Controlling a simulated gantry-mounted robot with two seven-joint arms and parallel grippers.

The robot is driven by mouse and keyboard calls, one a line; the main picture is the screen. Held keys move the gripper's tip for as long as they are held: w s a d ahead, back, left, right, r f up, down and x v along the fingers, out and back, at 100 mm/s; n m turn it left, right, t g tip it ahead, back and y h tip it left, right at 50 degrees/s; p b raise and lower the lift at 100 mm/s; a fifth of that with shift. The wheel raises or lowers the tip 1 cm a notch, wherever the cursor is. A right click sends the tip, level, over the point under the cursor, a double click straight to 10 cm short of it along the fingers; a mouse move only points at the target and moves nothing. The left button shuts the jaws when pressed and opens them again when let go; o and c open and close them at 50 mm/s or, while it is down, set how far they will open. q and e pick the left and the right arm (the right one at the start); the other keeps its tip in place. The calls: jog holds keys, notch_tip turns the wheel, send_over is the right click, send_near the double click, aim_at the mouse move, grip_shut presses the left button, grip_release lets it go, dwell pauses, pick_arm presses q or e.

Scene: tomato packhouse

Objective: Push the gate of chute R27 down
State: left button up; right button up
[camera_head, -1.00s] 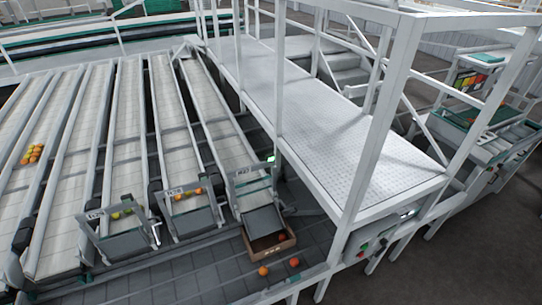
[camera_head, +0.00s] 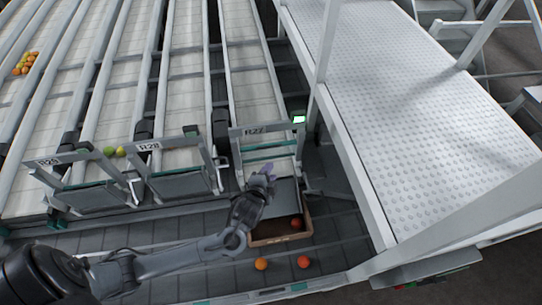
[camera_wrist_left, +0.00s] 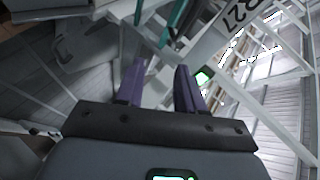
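The chute R27 frame (camera_head: 254,131) carries its label on the top bar, and a flat grey gate panel (camera_head: 287,192) slopes down below it toward an open cardboard box (camera_head: 281,239). My left gripper (camera_head: 267,169) comes in from the lower left, at the upper left part of the gate. In the left wrist view its two purple fingers (camera_wrist_left: 160,85) stand apart with nothing between them. The R27 label plate (camera_wrist_left: 234,20) shows at the upper right there. Whether the fingers touch the gate cannot be told. My right gripper is not in view.
The box holds a red tomato (camera_head: 296,223). Two loose tomatoes, one orange (camera_head: 261,264) and one red (camera_head: 303,262), lie in front of it. Chute R28's frame (camera_head: 180,168) stands to the left. A raised metal walkway (camera_head: 420,110) with railings bounds the right.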

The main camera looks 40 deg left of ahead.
pick_arm(q)
jog(key=w+a+f+m+t+y+b, duration=0.2)
jog(key=w+a+f+b, duration=0.1)
jog(key=a, duration=0.1)
jog(key=b, duration=0.2)
send_over(269, 153)
jog(key=d, duration=0.1)
jog(key=f, duration=0.1)
jog(key=shift+f+y, duration=0.1)
jog(key=shift+y, duration=0.3)
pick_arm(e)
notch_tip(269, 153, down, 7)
pick_arm(q)
grip_shut()
